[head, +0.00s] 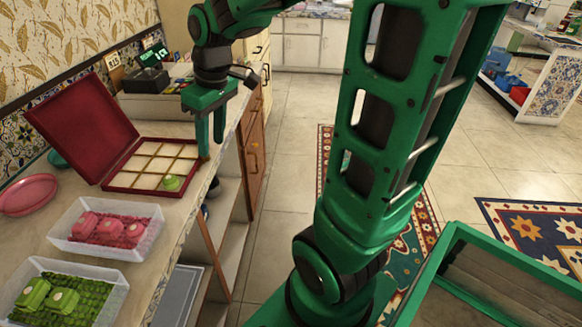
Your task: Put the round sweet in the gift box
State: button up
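The gift box (122,186) is dark red, with its lid (80,122) open on the left and a grid of pale compartments inside. A small round green sweet (172,182) sits in the front right compartment. The other compartments look empty. My gripper (211,148) hangs just beyond the box's right side, fingers pointing down. The fingers are apart, with nothing seen between them. It is clear of the sweet.
A clear tray with pink sweets (108,230) and a clear tray with green sweets (48,296) stand in front of the box. A pink plate (28,194) lies to the left. A dark scale-like device (150,78) stands behind. The counter's edge runs close to the box's right.

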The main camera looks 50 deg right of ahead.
jog(key=s+d+f+m+g, duration=0.1)
jog(key=s+d+m, duration=0.3)
jog(key=s, duration=0.6)
jog(key=s+d+f+m+g, duration=0.1)
jog(key=s+d+m, duration=0.3)
jog(key=s, duration=0.7)
jog(key=shift+s+d+f+m+h, duration=0.15)
jog(key=shift+s+f+m+h, duration=0.2)
jog(key=shift+f+m, duration=0.45)
jog(key=shift+w+r, duration=0.1)
jog(key=shift+r, duration=0.05)
